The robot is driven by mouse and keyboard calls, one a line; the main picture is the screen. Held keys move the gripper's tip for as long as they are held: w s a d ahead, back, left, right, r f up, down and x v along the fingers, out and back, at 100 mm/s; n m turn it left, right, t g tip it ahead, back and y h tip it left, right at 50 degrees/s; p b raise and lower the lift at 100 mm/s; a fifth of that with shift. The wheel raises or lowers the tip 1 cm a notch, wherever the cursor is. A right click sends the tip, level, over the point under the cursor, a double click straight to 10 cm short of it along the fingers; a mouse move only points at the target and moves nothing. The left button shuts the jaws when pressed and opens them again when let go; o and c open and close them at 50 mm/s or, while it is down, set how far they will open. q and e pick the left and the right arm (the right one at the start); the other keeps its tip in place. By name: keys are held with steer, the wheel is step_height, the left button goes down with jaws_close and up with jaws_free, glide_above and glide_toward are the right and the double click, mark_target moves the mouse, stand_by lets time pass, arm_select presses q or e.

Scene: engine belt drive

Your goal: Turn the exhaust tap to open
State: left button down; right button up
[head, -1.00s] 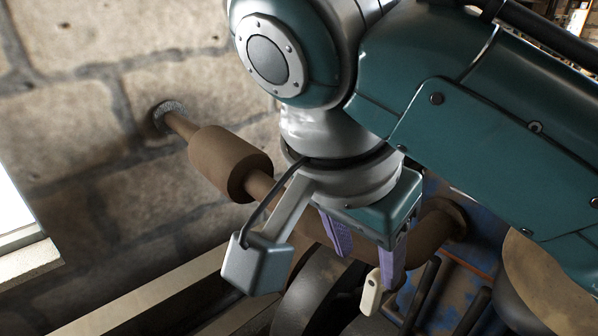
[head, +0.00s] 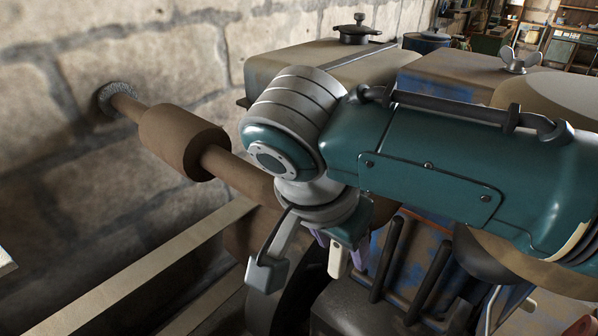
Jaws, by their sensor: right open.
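A rusty brown exhaust pipe with a thick cylindrical silencer (head: 182,142) comes out of the stone wall and runs behind my right wrist. A small cream lever (head: 338,259) with a dark hole, which looks like the tap's handle, hangs below the pipe. My right gripper (head: 340,250) points down at it. Its purple fingers are apart, and in the picture the lever shows between them. I cannot tell whether a finger touches it. The tap's body and part of the fingers are hidden by my right wrist and the lever. My left gripper is not in view.
A dark wheel (head: 296,296) is below my gripper. Dark upright rods (head: 391,258) and a blue, rusty engine block stand just right. A tank with a black cap (head: 360,30) is behind my arm. Pale beams (head: 150,272) run at lower left, near the stone wall.

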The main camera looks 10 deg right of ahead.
steer(key=shift+c, duration=0.2)
jaws_close()
stand_by(0.3)
